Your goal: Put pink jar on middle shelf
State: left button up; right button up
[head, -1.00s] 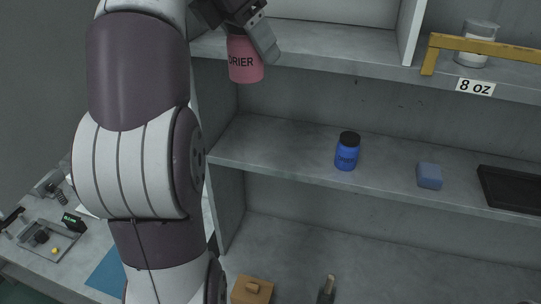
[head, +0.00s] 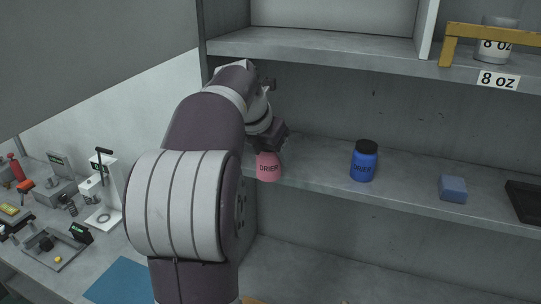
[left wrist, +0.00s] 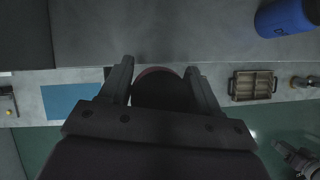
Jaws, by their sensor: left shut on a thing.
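The pink jar (head: 268,168), labelled DRIER, is held upright in my left gripper (head: 268,140) at the left end of the middle shelf (head: 315,160). The jar shows against the shelf's front edge; whether its base touches the shelf I cannot tell. In the left wrist view the two fingers of my left gripper (left wrist: 158,85) are closed on both sides of the jar's dark lid (left wrist: 158,92), with a pink rim showing.
A blue jar (head: 364,161) with a black lid stands on the middle shelf to the right. A blue block (head: 453,189) and a black tray (head: 525,200) lie farther right. The upper shelf (head: 330,48) is overhead. The shelf between the two jars is clear.

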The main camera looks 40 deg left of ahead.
pick_arm(q)
jog(key=w+a, duration=0.1)
jog(key=a, duration=0.1)
jog(key=w+a, duration=0.2)
jog(key=w+a+p, duration=0.1)
jog(key=w+a, duration=0.1)
jog(key=shift+w+r, duration=0.25)
jog(key=shift+r, duration=0.05)
jog(key=shift+f, duration=0.85)
jog(key=shift+w+f, duration=0.15)
jog(key=shift+d, duration=0.1)
jog(key=shift+s+f, duration=0.15)
jog(key=shift+s, duration=0.05)
jog(key=o, duration=1.1)
jog(key=shift+c, duration=0.2)
jog(key=shift+o, duration=0.3)
jog(key=shift+w, duration=0.1)
